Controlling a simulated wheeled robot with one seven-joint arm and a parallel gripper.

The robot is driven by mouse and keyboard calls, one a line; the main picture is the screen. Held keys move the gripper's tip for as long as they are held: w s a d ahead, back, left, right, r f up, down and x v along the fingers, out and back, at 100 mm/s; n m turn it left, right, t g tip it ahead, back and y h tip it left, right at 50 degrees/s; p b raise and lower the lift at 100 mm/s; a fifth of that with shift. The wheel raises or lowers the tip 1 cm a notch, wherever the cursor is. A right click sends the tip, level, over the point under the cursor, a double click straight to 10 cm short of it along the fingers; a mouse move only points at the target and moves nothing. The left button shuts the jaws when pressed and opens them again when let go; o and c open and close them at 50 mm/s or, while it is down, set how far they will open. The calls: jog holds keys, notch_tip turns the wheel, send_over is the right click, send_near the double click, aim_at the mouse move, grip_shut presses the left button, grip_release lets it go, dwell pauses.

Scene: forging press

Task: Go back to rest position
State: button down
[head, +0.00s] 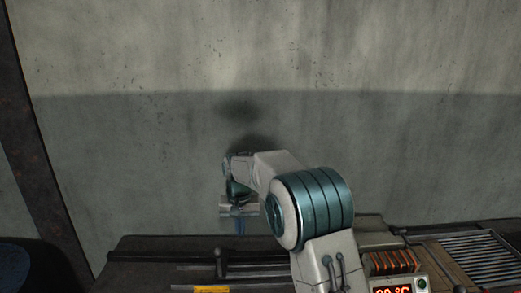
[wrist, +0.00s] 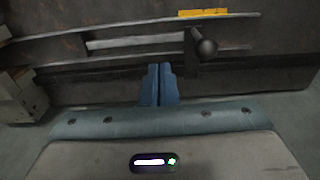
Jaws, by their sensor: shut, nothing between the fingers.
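My gripper (wrist: 159,70) shows in the wrist view with its two blue fingers side by side, shut and empty. In the head view my gripper (head: 239,228) hangs from the bent arm, pointing down above the dark bench. The fingers appear small there and partly blurred against the wall. Nothing is held.
A dark metal bench (head: 150,276) runs along the bottom. It has a lever with a round knob (wrist: 207,47) and a yellow label (wrist: 203,13). At right are a temperature display (head: 393,290), glowing orange coils (head: 393,262) and a slatted grate (head: 480,257). The grey wall behind is bare.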

jog(key=s+d+r+t+b, duration=0.1)
jog(key=s+d+r+b, duration=0.15)
jog(key=s+d, duration=0.45)
jog(key=s+d+r+t+b, duration=0.1)
jog(key=s+d+r, duration=0.35)
jog(key=s, duration=0.45)
jog(key=s+d+f+b, duration=0.1)
jog(key=s+d+f, duration=0.1)
jog(key=s, duration=0.6)
jog(key=s+d+f+t+b, duration=0.1)
jog(key=s+d+f, duration=0.2)
jog(key=s, duration=0.6)
jog(key=shift+d+f, duration=0.3)
jog(key=shift+d, duration=0.35)
